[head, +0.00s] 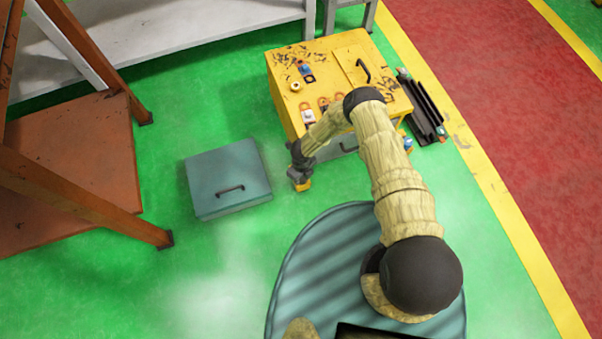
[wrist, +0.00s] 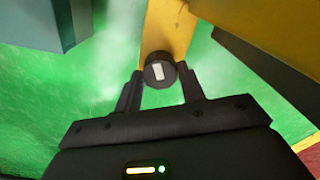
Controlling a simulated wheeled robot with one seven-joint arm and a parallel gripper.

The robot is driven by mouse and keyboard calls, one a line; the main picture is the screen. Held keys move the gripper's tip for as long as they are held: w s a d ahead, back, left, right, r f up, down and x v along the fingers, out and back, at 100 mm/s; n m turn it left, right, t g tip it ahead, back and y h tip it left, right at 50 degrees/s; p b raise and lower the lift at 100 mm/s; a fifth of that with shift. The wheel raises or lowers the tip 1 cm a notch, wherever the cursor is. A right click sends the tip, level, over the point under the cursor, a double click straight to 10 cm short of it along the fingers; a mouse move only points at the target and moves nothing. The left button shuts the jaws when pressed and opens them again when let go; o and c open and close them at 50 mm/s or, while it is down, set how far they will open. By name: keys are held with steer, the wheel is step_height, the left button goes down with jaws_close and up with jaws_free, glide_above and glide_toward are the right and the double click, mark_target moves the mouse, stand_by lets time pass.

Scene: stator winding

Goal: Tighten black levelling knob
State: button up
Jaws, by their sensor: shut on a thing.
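The black levelling knob (wrist: 158,71) is a short round piece with a pale rectangular mark on its face. In the wrist view it sits between the two dark fingers of my gripper (wrist: 160,78), which is shut on it. A yellow part (wrist: 166,27) rises directly behind the knob. In the head view my gripper (head: 299,177) is low over the green floor, by the lower left front of the yellow cabinet (head: 338,75). The knob cannot be made out in that view. A small yellow piece (head: 303,186) shows right at the gripper.
A teal box (head: 228,180) with a dark handle stands on the floor left of my gripper. Small parts lie on the cabinet top. Black trays (head: 424,107) lie right of the cabinet. An orange-brown frame (head: 88,150) stands at the left. Green floor is clear between box and cabinet.

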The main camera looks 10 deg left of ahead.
steer(key=shift+s+m+p, duration=0.2)
steer(key=shift+m+p, duration=0.1)
steer(key=shift+m, duration=0.5)
steer(key=o, duration=1)
steer(key=shift+w, duration=0.1)
steer(key=shift+c, duration=0.2)
steer(key=shift+r, duration=0.1)
step_height(320, 180, up, 17)
steer(key=p, duration=0.6)
steer(key=shift+r, duration=0.1)
